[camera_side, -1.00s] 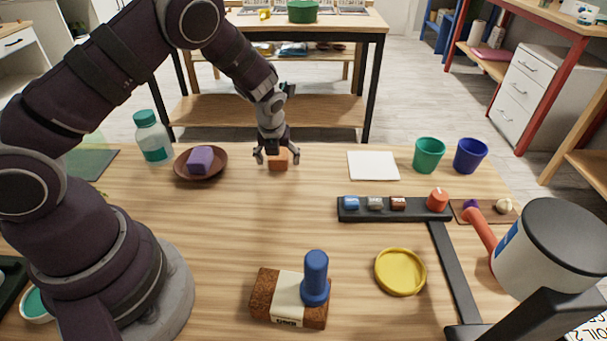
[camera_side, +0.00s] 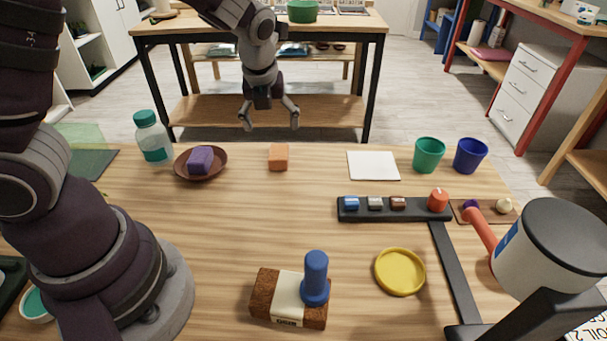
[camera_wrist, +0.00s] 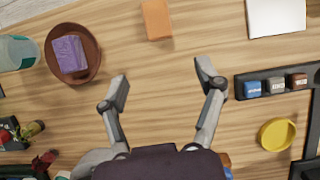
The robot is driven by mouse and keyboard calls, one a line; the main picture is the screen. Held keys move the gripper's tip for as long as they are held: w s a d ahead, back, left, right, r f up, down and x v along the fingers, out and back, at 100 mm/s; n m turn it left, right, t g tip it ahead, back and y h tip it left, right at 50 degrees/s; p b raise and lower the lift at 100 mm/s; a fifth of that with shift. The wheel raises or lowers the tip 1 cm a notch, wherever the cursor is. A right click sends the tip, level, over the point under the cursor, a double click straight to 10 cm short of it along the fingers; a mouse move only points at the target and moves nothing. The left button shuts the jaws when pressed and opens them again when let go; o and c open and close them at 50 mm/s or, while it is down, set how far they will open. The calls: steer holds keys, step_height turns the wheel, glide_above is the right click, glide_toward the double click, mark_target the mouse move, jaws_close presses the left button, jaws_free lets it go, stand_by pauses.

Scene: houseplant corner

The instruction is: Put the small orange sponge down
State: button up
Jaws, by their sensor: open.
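The small orange sponge (camera_side: 278,157) rests on the wooden table near its far edge, between the brown saucer and the white sheet. It also shows at the top of the wrist view (camera_wrist: 156,19). My gripper (camera_side: 270,119) is open and empty, raised above the sponge and apart from it. In the wrist view both fingers of my gripper (camera_wrist: 161,85) are spread wide with only bare table between them.
A brown saucer (camera_side: 220,172) holding a purple block (camera_side: 201,160) lies left of the sponge, beside a bottle (camera_side: 153,140). A white sheet (camera_side: 373,166), green cup (camera_side: 428,155) and blue cup (camera_side: 469,155) are to the right. The table in front of the sponge is clear.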

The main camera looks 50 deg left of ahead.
steer(key=s+d+r+n+t+h, duration=0.1)
steer(key=s+r+n, duration=0.3)
steer(key=n, duration=0.9)
steer(key=s+d+r+n+t+h, duration=0.1)
steer(key=s+d+r+n+h, duration=0.1)
steer(key=s+r+n, duration=0.3)
steer(key=shift+s+d+n, duration=0.7)
steer(key=shift+s+n, duration=1.45)
steer(key=shift+n, duration=2.05)
